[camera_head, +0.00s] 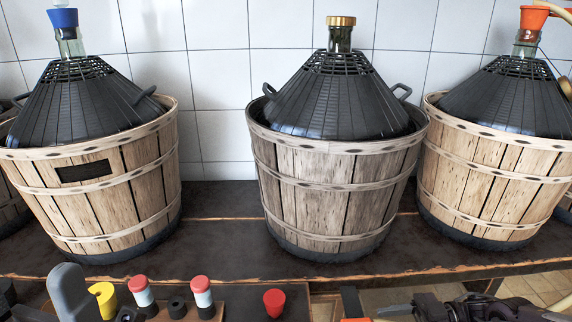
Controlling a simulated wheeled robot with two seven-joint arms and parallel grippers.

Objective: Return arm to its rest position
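Three dark-covered demijohns stand in wooden slatted baskets on a dark bench. The left basket (100,195) holds a demijohn (75,105) with a blue stopper (63,18). The right basket (500,185) holds a demijohn (510,100) with an orange stopper (533,18). A dark mechanical part, which looks like my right gripper (460,309), shows at the lower right edge, mostly cut off. Its fingers cannot be made out. My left gripper is not recognisable in view.
Small red-and-white pieces (141,291), a yellow piece (103,299) and a red cup-like piece (274,303) stand along the bottom edge. A grey rounded shape (70,292) rises at lower left. Bare bench (220,235) shows between the left and middle baskets.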

